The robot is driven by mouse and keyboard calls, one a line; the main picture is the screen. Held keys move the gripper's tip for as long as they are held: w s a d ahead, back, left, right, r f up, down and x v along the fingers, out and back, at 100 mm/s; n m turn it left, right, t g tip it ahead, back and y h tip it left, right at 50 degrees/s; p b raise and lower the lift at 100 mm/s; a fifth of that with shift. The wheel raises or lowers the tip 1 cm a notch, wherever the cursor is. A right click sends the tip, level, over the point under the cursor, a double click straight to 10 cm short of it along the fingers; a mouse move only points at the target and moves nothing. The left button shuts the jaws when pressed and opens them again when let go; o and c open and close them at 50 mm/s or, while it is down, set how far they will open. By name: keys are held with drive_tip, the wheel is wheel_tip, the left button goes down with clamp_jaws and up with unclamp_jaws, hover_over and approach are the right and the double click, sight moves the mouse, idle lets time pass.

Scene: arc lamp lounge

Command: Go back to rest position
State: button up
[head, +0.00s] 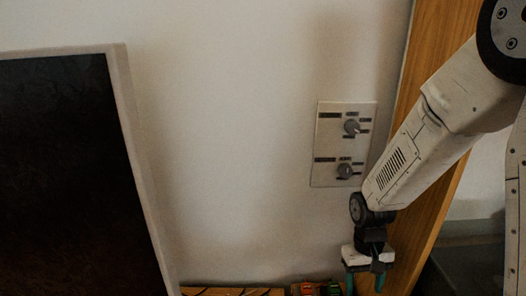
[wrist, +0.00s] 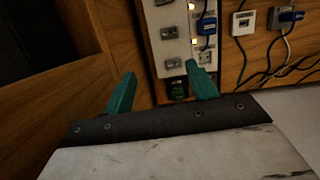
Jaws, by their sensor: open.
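My gripper (head: 364,280) hangs at the lower right of the head view, pointing down, with its teal fingers apart. In the wrist view my gripper (wrist: 162,90) shows both teal fingers spread wide, with nothing held between them. Beyond the fingertips is a pale panel (wrist: 173,48) with grey switches, small lights and blue plugs. A small green part (wrist: 178,90) shows near its lower end. I cannot tell whether the fingers touch anything there.
A pale wall plate (head: 328,147) with two grey knobs is left of my arm. A wooden post (head: 428,215) stands behind the arm. A dark framed panel (head: 70,170) fills the left. White sockets (wrist: 243,23) and dark cables are right of the switch panel. Bare wall lies between.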

drive_tip(key=s+r+t, duration=0.2)
drive_tip(key=s+r, duration=0.6)
drive_tip(key=r, duration=0.4)
drive_tip(key=s+d+r+t, duration=0.1)
drive_tip(key=s+r, duration=0.8)
drive_tip(key=r, duration=0.3)
drive_tip(key=shift+s+d+r+t, duration=0.3)
drive_tip(key=shift+t, duration=0.1)
